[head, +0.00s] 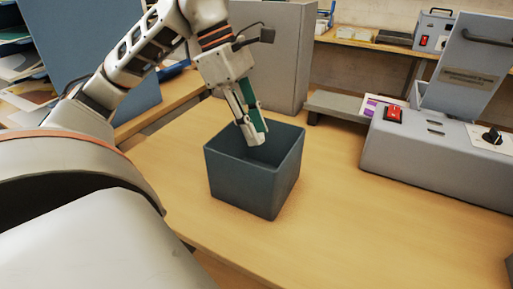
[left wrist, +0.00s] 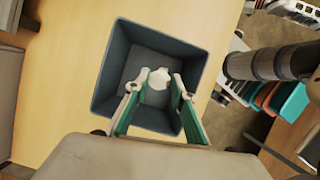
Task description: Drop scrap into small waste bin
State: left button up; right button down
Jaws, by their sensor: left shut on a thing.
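The small waste bin (head: 255,182) is a dark blue-grey open square box standing upright on the wooden table. My left gripper (head: 255,138) points down with its fingertips at the bin's opening, just inside the rim as seen from the head. In the left wrist view the gripper (left wrist: 157,88) is over the bin (left wrist: 110,65), with its fingers around a small whitish piece of scrap (left wrist: 158,78). The gripper is shut on this scrap. The scrap's lower side is hidden, and in the head view it cannot be made out from the fingers. My right gripper is not in view.
A grey laminator (head: 435,160) with a red switch and black knob stands to the right of the bin. A grey cabinet (head: 285,55) stands behind. The wooden table (head: 330,220) is clear in front and to the right of the bin.

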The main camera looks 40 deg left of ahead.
pick_arm(q)
jog(key=o, duration=0.9)
jog(key=shift+c, duration=0.2)
jog(key=v, duration=1.2)
jog(key=shift+d, duration=0.1)
jog(key=shift+s, duration=0.1)
